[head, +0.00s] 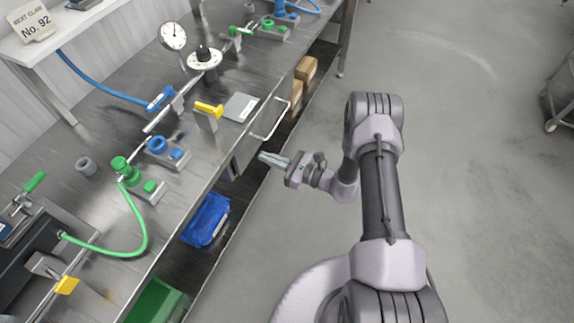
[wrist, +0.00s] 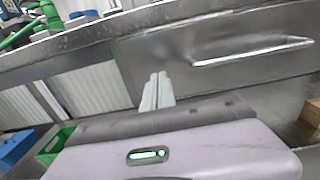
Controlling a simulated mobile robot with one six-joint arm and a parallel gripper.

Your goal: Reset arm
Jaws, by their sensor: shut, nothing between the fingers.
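My gripper (head: 272,158) is at the end of my folded arm, in front of the steel bench (head: 90,133) and beside its front edge. In the wrist view its two pale fingers (wrist: 157,90) are together, with nothing between them. The gripper is apart from the bench and points towards its front face. The drawer front with its bar handle (wrist: 253,51) is beyond the fingers in the wrist view.
On the bench are a dial gauge (head: 173,37), a yellow-handled clamp (head: 208,109), and green (head: 121,167) and blue (head: 157,145) fittings. The floor (head: 480,190) to the right is clear; a cart (head: 562,95) stands far right.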

